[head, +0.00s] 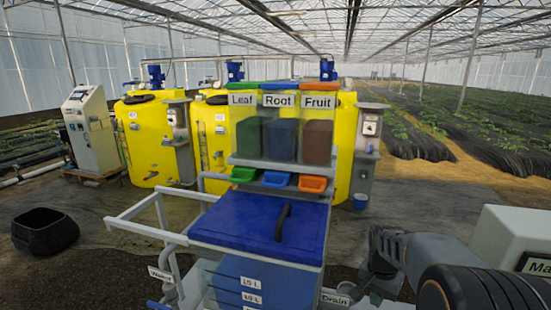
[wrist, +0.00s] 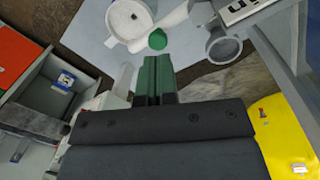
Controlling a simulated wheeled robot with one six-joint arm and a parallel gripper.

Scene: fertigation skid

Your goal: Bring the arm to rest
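My arm reaches in from the lower right of the head view, bent in front of the skid. Its dark wrist end shows beside the blue tank, but the fingertips cannot be made out there. In the wrist view my gripper (wrist: 158,62) shows as a wide dark body with two green fingers side by side, close together. I see nothing held between them. Beyond the tips lie a round green piece (wrist: 157,40), a white round vessel (wrist: 130,19) and a grey cup (wrist: 222,46); whether the fingers touch any of these cannot be told.
A blue lidded tank (head: 255,225) stands close in front, beside a grey rail frame (head: 150,228). Leaf, Root and Fruit bins (head: 283,140) stand behind it. A white box (head: 515,240) is at the right, a black tub (head: 44,231) at the left. Yellow tanks (head: 150,140) line the back.

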